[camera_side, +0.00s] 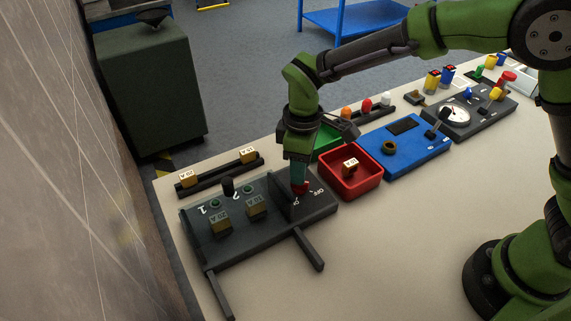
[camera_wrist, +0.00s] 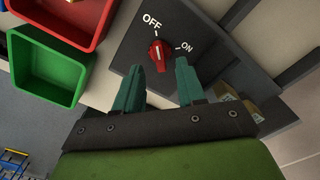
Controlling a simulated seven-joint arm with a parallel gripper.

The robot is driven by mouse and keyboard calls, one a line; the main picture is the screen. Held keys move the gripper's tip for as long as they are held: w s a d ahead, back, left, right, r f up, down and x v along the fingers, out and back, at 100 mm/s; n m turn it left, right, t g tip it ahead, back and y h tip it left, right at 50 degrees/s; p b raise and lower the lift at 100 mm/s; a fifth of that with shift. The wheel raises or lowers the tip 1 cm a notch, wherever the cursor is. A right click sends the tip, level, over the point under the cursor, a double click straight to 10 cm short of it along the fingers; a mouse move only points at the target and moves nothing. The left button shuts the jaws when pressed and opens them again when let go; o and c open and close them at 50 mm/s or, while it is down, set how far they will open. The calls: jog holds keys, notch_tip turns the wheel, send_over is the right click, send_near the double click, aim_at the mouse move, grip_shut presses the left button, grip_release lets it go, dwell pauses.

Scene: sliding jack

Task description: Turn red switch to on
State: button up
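The red switch (camera_wrist: 159,52) is a round knob with a white line on the dark panel (camera_wrist: 200,25). In the wrist view its line points up, roughly toward the OFF label, with the ON label to its right. My gripper (camera_wrist: 160,66) is open, its two teal fingers apart, with the knob between and just beyond the tips. I cannot tell whether the fingers touch it. In the side view my gripper (camera_side: 298,172) points down over the knob (camera_side: 299,188) at the panel's right end, partly hiding it.
The panel (camera_side: 250,232) also carries labelled yellow blocks (camera_side: 219,222). A red bin (camera_side: 355,184) stands close to its right, with a green bin (camera_side: 326,140) behind. A blue box (camera_side: 412,150) and grey console (camera_side: 474,122) stand further right. The table front is clear.

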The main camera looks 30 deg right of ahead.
jog(key=shift+f, duration=1.85)
grip_shut()
